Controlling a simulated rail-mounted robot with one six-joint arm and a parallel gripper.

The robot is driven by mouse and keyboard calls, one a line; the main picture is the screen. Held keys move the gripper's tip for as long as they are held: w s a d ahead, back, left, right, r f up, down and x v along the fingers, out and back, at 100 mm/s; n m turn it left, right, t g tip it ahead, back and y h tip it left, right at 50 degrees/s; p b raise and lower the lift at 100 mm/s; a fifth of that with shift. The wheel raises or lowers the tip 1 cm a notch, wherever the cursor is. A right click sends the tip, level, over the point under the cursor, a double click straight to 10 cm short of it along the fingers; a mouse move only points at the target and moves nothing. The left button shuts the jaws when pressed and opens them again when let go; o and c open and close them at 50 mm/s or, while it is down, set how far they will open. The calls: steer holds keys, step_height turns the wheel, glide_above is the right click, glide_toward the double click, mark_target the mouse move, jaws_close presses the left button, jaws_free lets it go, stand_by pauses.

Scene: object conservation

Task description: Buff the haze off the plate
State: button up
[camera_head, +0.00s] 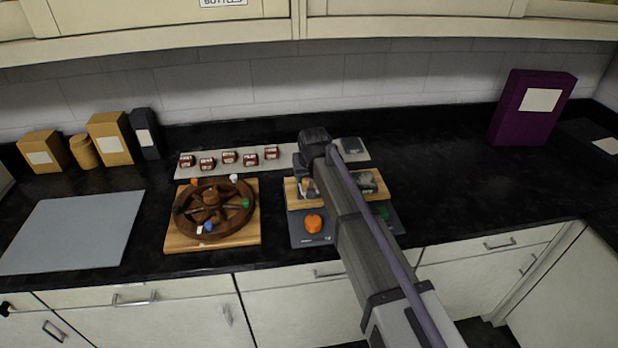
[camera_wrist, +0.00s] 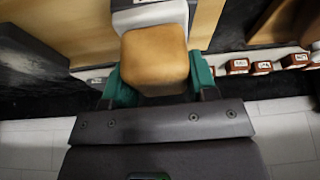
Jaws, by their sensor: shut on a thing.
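My gripper (camera_wrist: 153,82) has green fingers shut on the sides of a tan block with rounded corners (camera_wrist: 154,58). A pale grey piece (camera_wrist: 150,14) shows just beyond the block; I cannot tell whether they touch. In the head view my gripper (camera_head: 303,168) is over the left part of a wooden board (camera_head: 340,203), partly hidden by my arm. A small grey, mottled piece (camera_head: 368,182) lies on the board's right part; it may be the plate, but it is too small to tell any haze.
The board stands by a dark mat (camera_head: 308,239) with an orange round piece (camera_head: 314,224) and a green one (camera_head: 383,213). A wooden wheel (camera_head: 211,207) lies left. Several small labelled jars (camera_head: 229,157) stand on a pale strip behind.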

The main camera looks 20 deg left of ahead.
steer(key=shift+w+a, duration=0.35)
steer(key=shift+w, duration=0.55)
steer(key=shift+w+a, duration=0.3)
steer(key=shift+w, duration=0.65)
steer(key=shift+w+a, duration=0.35)
steer(key=shift+w, duration=0.55)
step_height(320, 180, up, 6)
steer(key=p, duration=0.6)
step_height(320, 180, up, 3)
steer(key=p, duration=0.3)
steer(key=shift+f, duration=0.1)
